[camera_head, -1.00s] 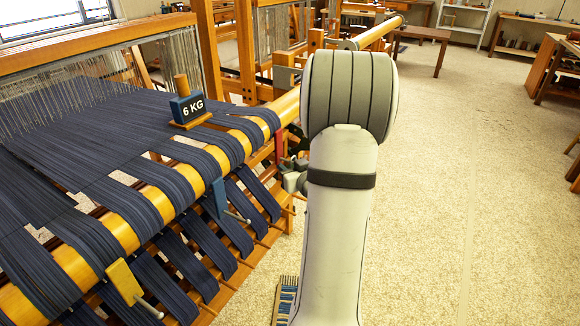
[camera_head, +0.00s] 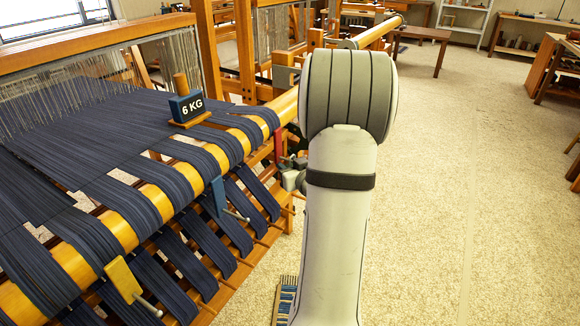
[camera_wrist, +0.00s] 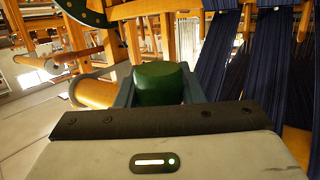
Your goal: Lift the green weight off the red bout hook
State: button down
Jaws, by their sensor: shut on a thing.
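The green weight (camera_wrist: 160,84) is between the two fingers of my gripper (camera_wrist: 157,88) in the wrist view, and the gripper is shut on it. In the head view my gripper (camera_head: 291,180) shows only in part, at the left edge of my arm, beside the loom's front beam. The red bout hook (camera_head: 278,147) is a narrow red piece at the right end of that beam, just above my gripper. My arm hides much of this spot. I cannot tell whether the weight still touches the hook.
A blue hook (camera_head: 219,196) and a yellow hook (camera_head: 122,280) hang on the beam (camera_head: 145,205) to the left. A block marked 6 KG (camera_head: 187,107) stands on the dark warp. A comb-like piece (camera_head: 286,300) lies on the floor. Open floor (camera_head: 470,170) is at right.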

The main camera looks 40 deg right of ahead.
jog(key=shift+w+d+r+t, duration=0.1)
jog(key=shift+w+r+t, duration=0.1)
jog(key=shift+r, duration=0.3)
jog(key=shift+w+r+t, duration=0.1)
jog(key=shift+w+r, duration=0.1)
jog(key=shift+r, duration=0.25)
jog(key=c, duration=0.9)
grip_release()
jog(key=shift+s+f, duration=0.25)
jog(key=shift+s, duration=0.25)
jog(key=v, duration=0.5)
jog(key=f+v, duration=0.1)
jog(key=v, duration=0.1)
jog(key=shift+s+p, duration=0.25)
jog(key=shift+p, duration=0.1)
